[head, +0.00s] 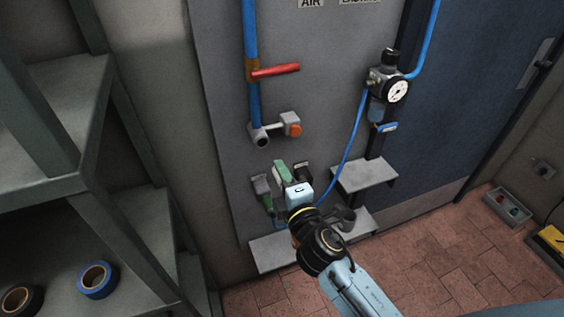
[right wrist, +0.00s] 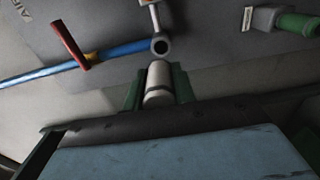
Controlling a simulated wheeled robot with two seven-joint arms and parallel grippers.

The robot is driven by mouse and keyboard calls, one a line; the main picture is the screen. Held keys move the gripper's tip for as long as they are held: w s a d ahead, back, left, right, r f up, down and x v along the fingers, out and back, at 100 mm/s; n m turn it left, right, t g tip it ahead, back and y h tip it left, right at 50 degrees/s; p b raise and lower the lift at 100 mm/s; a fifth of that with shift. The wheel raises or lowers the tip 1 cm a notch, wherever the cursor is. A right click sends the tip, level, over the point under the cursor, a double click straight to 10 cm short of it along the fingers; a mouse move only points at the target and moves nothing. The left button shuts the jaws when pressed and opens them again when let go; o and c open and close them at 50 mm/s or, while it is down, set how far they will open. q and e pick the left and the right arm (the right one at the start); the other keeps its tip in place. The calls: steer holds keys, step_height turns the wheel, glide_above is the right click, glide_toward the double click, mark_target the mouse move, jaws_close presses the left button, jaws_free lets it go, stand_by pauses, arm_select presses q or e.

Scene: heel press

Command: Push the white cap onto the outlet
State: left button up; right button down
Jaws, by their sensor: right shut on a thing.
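The outlet (head: 259,139) is the dark round mouth at the lower end of the blue pipe (head: 251,45) on the grey panel. In the right wrist view the outlet (right wrist: 160,46) lies just beyond the cap. My right gripper (head: 290,172) is below and right of the outlet in the head view. It is shut on the white cap (right wrist: 158,85), a pale cylinder between the green finger pads, its end pointing toward the outlet. A gap seems to separate cap and outlet. In the head view I cannot make out the cap. My left gripper is not in view.
A red lever (head: 275,70) sticks out from the pipe above the outlet. A box with an orange button (head: 293,128) sits beside it. A grey-green tool (head: 263,190) hangs left of my gripper. Small shelves (head: 362,175) and a gauge (head: 397,91) are to the right.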

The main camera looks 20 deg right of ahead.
steer(key=shift+w+a+r, duration=0.1)
steer(key=shift+w+a, duration=0.1)
steer(key=shift+w, duration=0.3)
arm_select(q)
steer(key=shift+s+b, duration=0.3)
arm_select(e)
steer(key=w, duration=0.6)
steer(key=shift+w, duration=0.35)
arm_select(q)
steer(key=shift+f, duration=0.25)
arm_select(e)
steer(key=shift+w+a, duration=0.15)
steer(key=shift+w, duration=0.6)
stand_by(0.8)
steer(key=c, duration=1.1)
jaws_free()
steer(key=shift+w, duration=0.1)
steer(key=shift+o, duration=0.2)
arm_select(q)
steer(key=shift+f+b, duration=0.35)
steer(key=shift+b, duration=0.2)
arm_select(e)
steer(key=s, duration=1.3)
steer(key=shift+s+d, duration=0.25)
